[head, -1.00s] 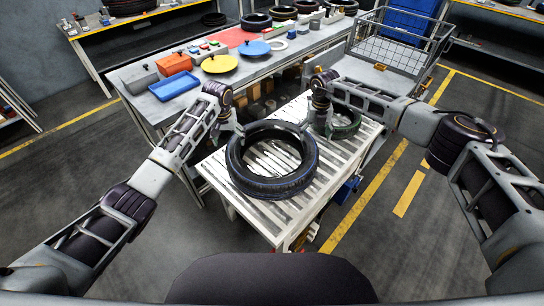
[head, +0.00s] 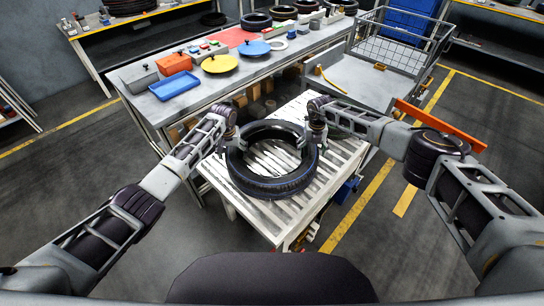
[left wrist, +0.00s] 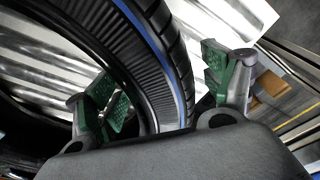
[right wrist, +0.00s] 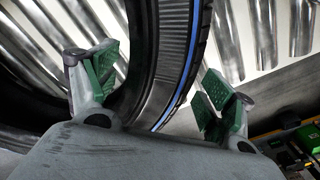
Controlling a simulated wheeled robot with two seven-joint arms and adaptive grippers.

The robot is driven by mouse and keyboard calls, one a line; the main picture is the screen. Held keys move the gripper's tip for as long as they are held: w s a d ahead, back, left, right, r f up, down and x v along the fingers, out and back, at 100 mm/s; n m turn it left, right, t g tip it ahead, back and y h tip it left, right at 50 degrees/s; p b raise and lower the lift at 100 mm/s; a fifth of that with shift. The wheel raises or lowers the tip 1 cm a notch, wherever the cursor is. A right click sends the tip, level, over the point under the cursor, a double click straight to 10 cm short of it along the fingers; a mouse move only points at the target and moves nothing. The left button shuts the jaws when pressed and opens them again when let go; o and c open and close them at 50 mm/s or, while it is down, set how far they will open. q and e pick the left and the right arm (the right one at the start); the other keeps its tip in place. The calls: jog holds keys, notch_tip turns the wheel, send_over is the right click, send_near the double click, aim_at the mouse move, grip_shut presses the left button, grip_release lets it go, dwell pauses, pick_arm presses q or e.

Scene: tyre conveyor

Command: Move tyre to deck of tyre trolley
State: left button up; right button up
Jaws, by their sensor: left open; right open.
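The black tyre (head: 270,187) with a thin blue line lies flat on the slatted roller conveyor (head: 232,205). My left gripper (head: 232,145) is at its left far side. In the left wrist view the open green-padded fingers (left wrist: 165,95) straddle the tyre wall (left wrist: 150,50), one inside the ring and one outside. My right gripper (head: 309,141) is at its right side. In the right wrist view its open fingers (right wrist: 160,95) straddle the wall (right wrist: 165,50) likewise. Gaps show beside the outer fingers. The tyre trolley has a grey deck (head: 362,82) and a wire cage (head: 400,45).
A workbench (head: 140,100) with coloured trays and lids runs behind the conveyor. An orange bar (head: 440,125) lies beyond my right forearm. The floor at right, with yellow lines, is clear.

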pick_arm(q)
jog(key=shift+w+f, duration=0.15)
jog(key=shift+f, duration=0.85)
jog(key=shift+w+f, duration=0.1)
jog(key=shift+f, duration=0.9)
pick_arm(e)
jog(key=shift+f, duration=2)
pick_arm(q)
jog(key=shift+a, duration=0.1)
grip_shut()
pick_arm(e)
grip_shut()
pick_arm(q)
jog(key=shift+w+r, duration=0.15)
pick_arm(e)
jog(key=shift+w+r, duration=0.15)
